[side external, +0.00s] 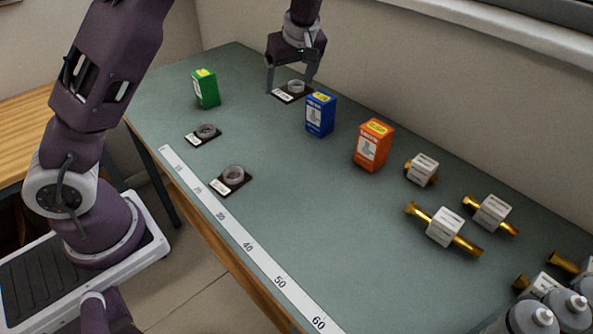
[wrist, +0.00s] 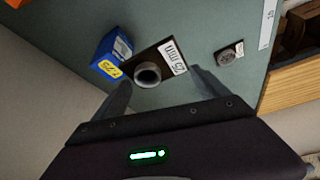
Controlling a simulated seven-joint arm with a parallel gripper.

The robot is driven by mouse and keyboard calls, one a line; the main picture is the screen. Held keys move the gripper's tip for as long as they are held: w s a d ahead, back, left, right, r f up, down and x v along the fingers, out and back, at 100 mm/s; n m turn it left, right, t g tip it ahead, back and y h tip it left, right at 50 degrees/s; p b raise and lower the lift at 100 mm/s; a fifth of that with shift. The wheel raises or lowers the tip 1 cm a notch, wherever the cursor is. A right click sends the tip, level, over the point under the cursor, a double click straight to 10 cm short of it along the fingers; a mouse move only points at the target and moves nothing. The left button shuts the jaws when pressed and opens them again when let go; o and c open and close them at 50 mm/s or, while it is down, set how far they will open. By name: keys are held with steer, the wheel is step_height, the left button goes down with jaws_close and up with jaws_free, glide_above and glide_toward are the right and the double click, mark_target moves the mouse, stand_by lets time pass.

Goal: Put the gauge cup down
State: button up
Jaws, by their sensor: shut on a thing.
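The gauge cup (side external: 296,86) is a grey ring on a dark plate with a white label, near the wall at the back of the bench. In the wrist view the cup (wrist: 147,74) faces me, its label reading 25 mm. My gripper (side external: 292,89) comes down from above with one finger at each end of the plate. In the wrist view my gripper (wrist: 160,80) is shut on the plate of the cup. I cannot tell whether the plate touches the bench. Two similar cups, one nearer the front (side external: 234,175) and one at the left (side external: 206,131), stand apart.
A blue box (side external: 320,115) stands close beside the held cup. A green box (side external: 206,88) and an orange box (side external: 372,145) are farther off. Labelled brass fittings (side external: 444,227) lie at the right. A ruler strip (side external: 248,247) runs along the front edge. The middle of the bench is clear.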

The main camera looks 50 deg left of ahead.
steer(key=s+d, duration=0.7)
steer(key=d, duration=0.2)
steer(key=f, duration=1.5)
steer(key=shift+w+a+f, duration=0.25)
steer(key=shift+w+a, duration=0.15)
steer(key=shift+f, duration=0.15)
steer(key=o, duration=1.9)
